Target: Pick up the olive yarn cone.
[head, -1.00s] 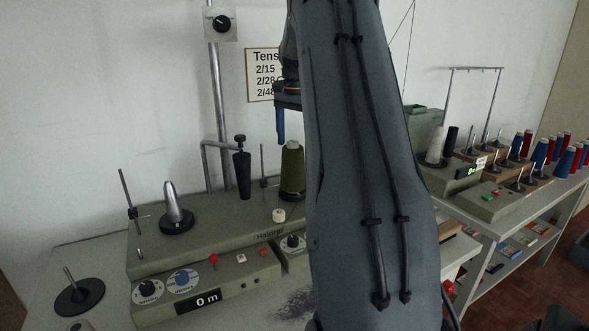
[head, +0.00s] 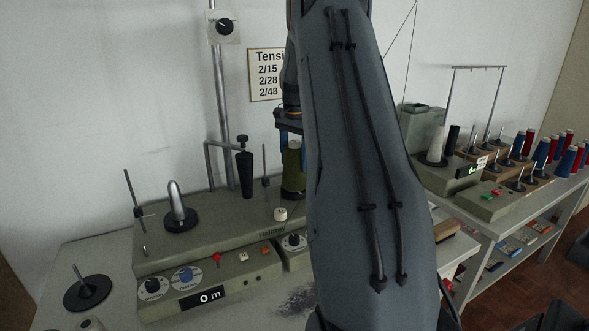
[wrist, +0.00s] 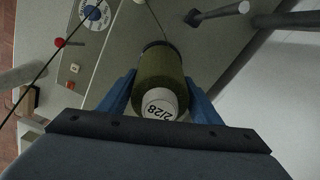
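The olive yarn cone (head: 293,178) stands upright on the grey-green winding machine (head: 215,228), partly hidden behind my arm in the head view. In the wrist view the olive yarn cone (wrist: 162,70) has a white top marked 2/28. My gripper (wrist: 161,88) points down over it, with one blue finger on each side. The fingers look open around the cone, with narrow gaps beside its upper part; contact at the tips is unclear. In the head view my gripper (head: 289,140) is at the cone's upper part.
A black tensioner (head: 244,172) on a bent metal rod stands just left of the cone. A silver cone holder (head: 178,205) is farther left. A tall post (head: 220,100) rises behind. Several red and blue cones (head: 555,152) stand on the right table.

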